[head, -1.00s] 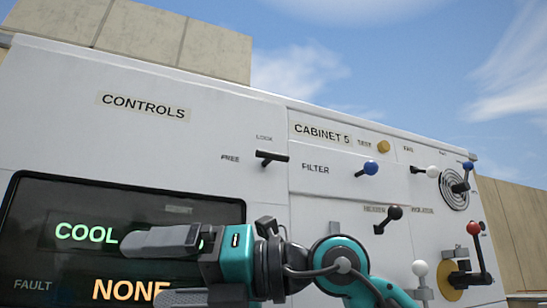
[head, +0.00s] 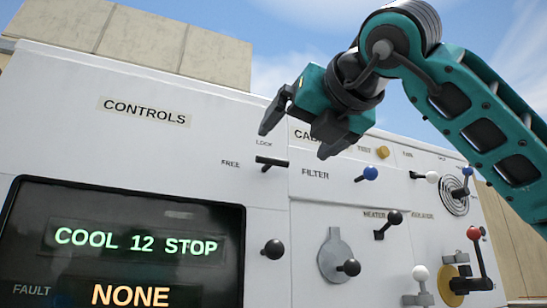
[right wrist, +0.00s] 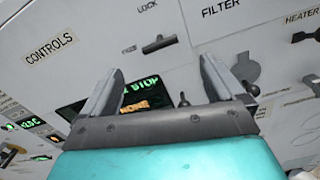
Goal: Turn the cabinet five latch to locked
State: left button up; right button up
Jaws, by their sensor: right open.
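The cabinet latch is a black bar handle (head: 272,163) on the white panel, between the FREE label (head: 230,164) at its left and the LOCK label (head: 264,142) above. Its bar lies nearly level, on the FREE line. It also shows in the right wrist view (right wrist: 158,44), just beyond the fingertips. My right gripper (head: 296,143) is open and empty, pointing down in front of the panel above the latch. Its fingers also show in the right wrist view (right wrist: 162,65), apart from the handle. The CABINET 5 label (head: 301,134) is mostly hidden behind the gripper. My left gripper is out of view.
A dark display (head: 130,240) reads COOL 12 STOP and NONE. Near the latch are a blue-knobbed lever (head: 370,173), a yellow knob (head: 382,152), a black-knobbed lever (head: 394,217), a grey rotary plate (head: 333,252) and a black knob (head: 273,249).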

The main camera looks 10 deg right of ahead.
aim_at(273, 160)
jog(key=w, duration=0.3)
jog(key=w+a+p, duration=0.1)
jog(key=w, duration=0.2)
jog(key=w+a+p, duration=0.1)
jog(key=w, duration=0.2)
jog(key=shift+w, duration=0.3)
jog(key=c, duration=0.9)
